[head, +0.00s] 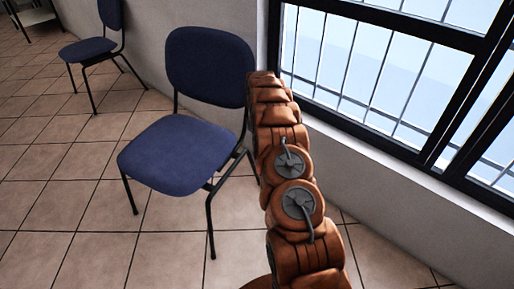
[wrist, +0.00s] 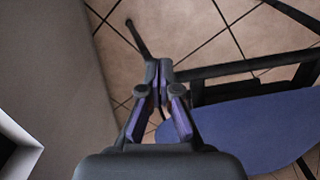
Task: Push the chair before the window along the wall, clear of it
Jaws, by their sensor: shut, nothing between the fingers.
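The near chair (head: 172,152) has a blue seat and backrest on a dark metal frame. It stands upright by the wall, just left of the window (head: 385,75) in the head view. In the wrist view its blue seat (wrist: 255,125) and dark frame lie right of my gripper (wrist: 159,72). My gripper is shut and empty, pointing down between the wall and the chair, its tips close to the frame; I cannot tell whether they touch. In the head view my orange arm hides the gripper and part of the chair's right side.
A second blue chair (head: 90,48) stands farther along the wall at the left, with floor between the two. A small rack or table (head: 33,15) is at the far left corner. The wall (wrist: 55,75) is close on the gripper's left. The tiled floor (head: 60,215) at the front left is clear.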

